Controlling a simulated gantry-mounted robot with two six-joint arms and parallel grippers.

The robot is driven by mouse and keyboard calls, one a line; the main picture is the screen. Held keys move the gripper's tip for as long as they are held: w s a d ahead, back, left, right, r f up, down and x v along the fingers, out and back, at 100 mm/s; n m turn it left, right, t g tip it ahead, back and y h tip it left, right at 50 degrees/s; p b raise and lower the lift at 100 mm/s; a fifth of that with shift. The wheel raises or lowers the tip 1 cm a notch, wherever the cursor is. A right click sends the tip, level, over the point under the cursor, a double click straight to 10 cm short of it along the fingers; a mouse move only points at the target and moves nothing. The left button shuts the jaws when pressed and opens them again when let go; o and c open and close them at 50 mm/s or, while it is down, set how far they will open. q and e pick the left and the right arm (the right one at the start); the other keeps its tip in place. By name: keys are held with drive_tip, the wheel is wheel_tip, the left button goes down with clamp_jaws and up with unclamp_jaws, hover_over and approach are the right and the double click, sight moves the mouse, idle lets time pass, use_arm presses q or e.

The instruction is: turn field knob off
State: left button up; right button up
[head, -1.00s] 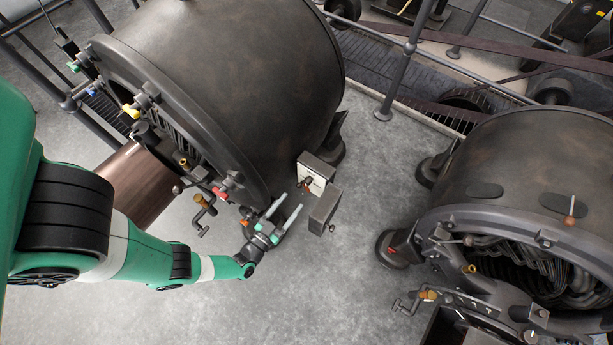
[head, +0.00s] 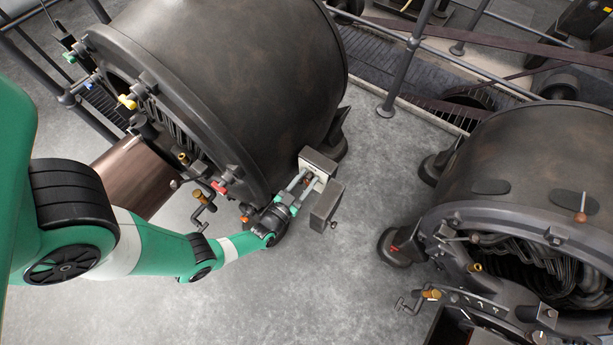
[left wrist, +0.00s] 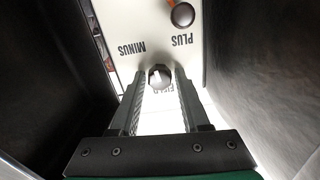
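The field knob (left wrist: 159,76) is a small round dark knob with a pale mark, on a cream panel beside the word FIELD, which reads upside down in the left wrist view. The panel (head: 318,185) belongs to a small box at the foot of the large left dynamo. My left gripper (head: 311,177) reaches it from the lower left, fingers apart. In the left wrist view its fingertips (left wrist: 160,73) lie on either side of the field knob; whether they touch it I cannot tell. My right gripper is not in view.
A second knob (left wrist: 182,14) with an orange-brown part sits by PLUS on the same panel. A dark open door (head: 326,205) stands beside the box. The left dynamo (head: 230,80) rises close behind; another dynamo (head: 530,150) is at right. Grey floor (head: 330,290) lies clear between.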

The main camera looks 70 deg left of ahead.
use_arm(q)
clamp_jaws()
